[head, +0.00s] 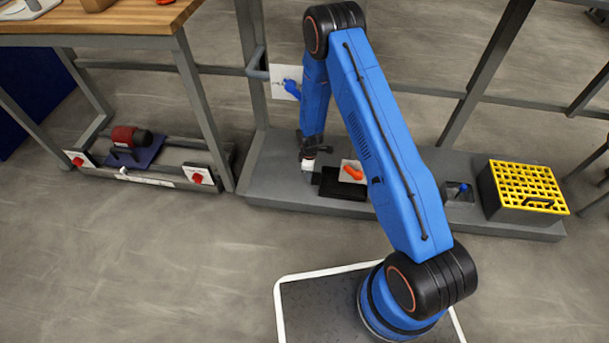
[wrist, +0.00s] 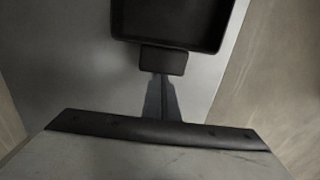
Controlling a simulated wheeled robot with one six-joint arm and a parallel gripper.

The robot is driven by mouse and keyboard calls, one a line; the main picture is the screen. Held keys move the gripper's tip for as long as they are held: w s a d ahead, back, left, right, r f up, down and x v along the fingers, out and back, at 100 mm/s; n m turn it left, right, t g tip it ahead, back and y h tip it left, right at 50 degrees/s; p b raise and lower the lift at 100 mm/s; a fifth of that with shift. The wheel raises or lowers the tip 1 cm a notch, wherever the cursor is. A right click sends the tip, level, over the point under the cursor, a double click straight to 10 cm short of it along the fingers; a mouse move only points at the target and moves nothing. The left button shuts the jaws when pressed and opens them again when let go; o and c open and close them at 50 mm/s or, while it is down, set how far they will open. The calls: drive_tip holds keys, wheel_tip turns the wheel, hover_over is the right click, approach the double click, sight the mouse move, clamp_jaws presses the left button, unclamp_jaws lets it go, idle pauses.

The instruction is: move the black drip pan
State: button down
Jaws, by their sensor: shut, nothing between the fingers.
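The black drip pan (head: 338,192) lies on the grey plinth, partly hidden by my blue arm in the head view. In the wrist view, the pan (wrist: 172,42) is at the top, cut off by the frame edge, with a short dark tab (wrist: 163,61) on its near side. My gripper (wrist: 160,76) is shut and empty. Its fingertips appear right at the tab's near edge; I cannot tell whether they touch it. In the head view my gripper (head: 317,178) is small, at the pan's left end.
An orange-red handle on a pale plate (head: 352,172) is behind the pan. A yellow-grated box (head: 523,187) and a small blue-knobbed block (head: 460,190) stand to the right on the plinth (head: 280,185). Grey frame posts rise behind. A wooden-topped bench (head: 120,18) is at left.

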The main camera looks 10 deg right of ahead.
sight(320, 178)
drive_tip(key=shift+s+d, duration=0.25)
drive_tip(key=shift+d, duration=0.55)
drive_tip(key=shift+s+d, duration=0.3)
drive_tip(key=shift+d, duration=0.45)
drive_tip(key=shift+s+d, duration=0.25)
drive_tip(key=shift+d, duration=0.55)
